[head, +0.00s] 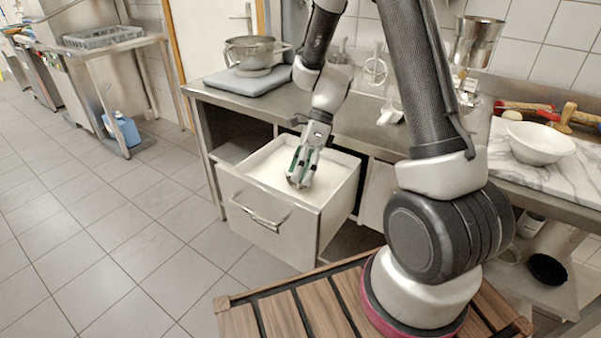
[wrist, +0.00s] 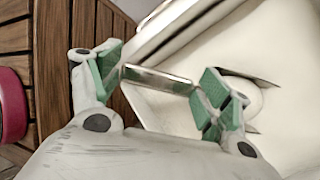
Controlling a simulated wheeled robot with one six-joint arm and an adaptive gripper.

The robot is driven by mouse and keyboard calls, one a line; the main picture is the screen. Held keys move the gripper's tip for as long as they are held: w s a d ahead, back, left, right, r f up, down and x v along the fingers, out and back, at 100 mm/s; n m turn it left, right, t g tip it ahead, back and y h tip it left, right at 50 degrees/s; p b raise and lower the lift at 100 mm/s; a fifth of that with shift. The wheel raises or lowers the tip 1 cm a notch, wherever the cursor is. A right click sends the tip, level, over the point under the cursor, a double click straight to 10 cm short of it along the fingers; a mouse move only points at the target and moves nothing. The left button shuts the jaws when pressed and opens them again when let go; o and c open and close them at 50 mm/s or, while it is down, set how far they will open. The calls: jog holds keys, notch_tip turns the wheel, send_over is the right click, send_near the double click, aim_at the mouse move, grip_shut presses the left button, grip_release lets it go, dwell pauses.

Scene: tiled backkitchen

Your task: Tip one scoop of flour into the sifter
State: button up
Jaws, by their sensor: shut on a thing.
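An open drawer (head: 331,205) under the counter holds white flour (head: 268,165). My gripper (head: 300,172) points down into it, low over the flour. In the wrist view my gripper (wrist: 160,82) has its green-padded fingers shut on a flat metal piece, apparently the handle of the scoop (wrist: 158,80). A pale rounded shape with dark slits lies beside the right finger, and I cannot tell if it is part of the scoop. A round metal vessel with side handles, apparently the sifter (head: 249,50), stands on the counter at the back left.
A grey board (head: 243,80) lies under the vessel. A tall metal cup (head: 478,42) stands at the back right. A white bowl (head: 540,143) sits on the marble slab (head: 510,165). The drawer walls surround my gripper.

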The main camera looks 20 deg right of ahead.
jog(key=shift+r, duration=3.55)
notch_tip(320, 180, up, 12)
jog(key=t, duration=0.3)
jog(key=shift+n+h, duration=0.4)
